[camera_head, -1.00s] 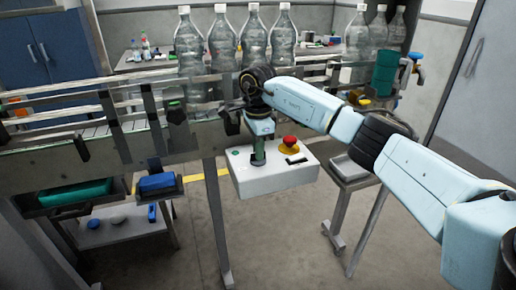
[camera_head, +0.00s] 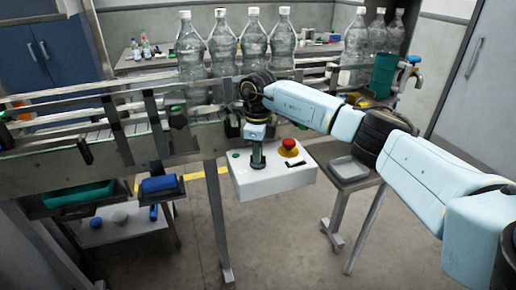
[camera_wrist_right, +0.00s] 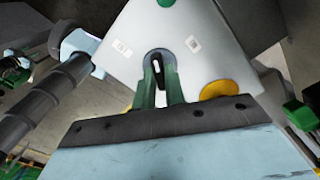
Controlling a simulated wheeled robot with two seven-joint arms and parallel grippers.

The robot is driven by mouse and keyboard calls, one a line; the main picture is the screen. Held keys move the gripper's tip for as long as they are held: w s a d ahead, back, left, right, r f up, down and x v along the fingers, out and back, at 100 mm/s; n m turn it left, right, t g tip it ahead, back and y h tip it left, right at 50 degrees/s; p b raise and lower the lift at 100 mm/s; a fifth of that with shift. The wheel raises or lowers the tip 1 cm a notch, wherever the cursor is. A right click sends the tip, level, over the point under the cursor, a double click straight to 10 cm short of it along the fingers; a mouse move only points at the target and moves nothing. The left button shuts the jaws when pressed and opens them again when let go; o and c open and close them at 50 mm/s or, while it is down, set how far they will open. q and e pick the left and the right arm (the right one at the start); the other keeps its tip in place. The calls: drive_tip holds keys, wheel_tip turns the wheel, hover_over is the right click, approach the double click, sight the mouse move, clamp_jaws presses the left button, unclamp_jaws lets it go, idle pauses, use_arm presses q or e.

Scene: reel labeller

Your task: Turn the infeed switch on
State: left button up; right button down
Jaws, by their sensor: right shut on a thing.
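A white control box (camera_head: 275,182) hangs at the front of the conveyor. My right gripper (camera_head: 258,164) points down onto its top from above. In the right wrist view, its two green fingers (camera_wrist_right: 160,75) stand on either side of a black switch knob (camera_wrist_right: 157,62) with a white mark and are shut on it. The white mark runs nearly along the fingers. The head view hides most of the knob behind the fingers. My left gripper is in neither view.
A red mushroom button (camera_head: 289,144) on a yellow base sits right of the gripper, and a green button (camera_head: 236,155) to its left. Several clear bottles (camera_head: 253,48) stand on the conveyor behind. A grey tray (camera_head: 352,168) is to the right.

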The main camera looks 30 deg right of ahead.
drive_tip(key=m+p, duration=0.2)
drive_tip(key=m, duration=0.4)
drive_tip(key=shift+r, duration=0.1)
drive_tip(key=m+p, duration=0.2)
drive_tip(key=m, duration=0.3)
drive_tip(key=shift+m, duration=0.4)
drive_tip(key=c, duration=1.5)
unclamp_jaws()
drive_tip(key=shift+o, duration=0.2)
wheel_tip(320, 180, up, 13)
drive_tip(key=b, duration=0.1)
drive_tip(key=shift+r, duration=0.15)
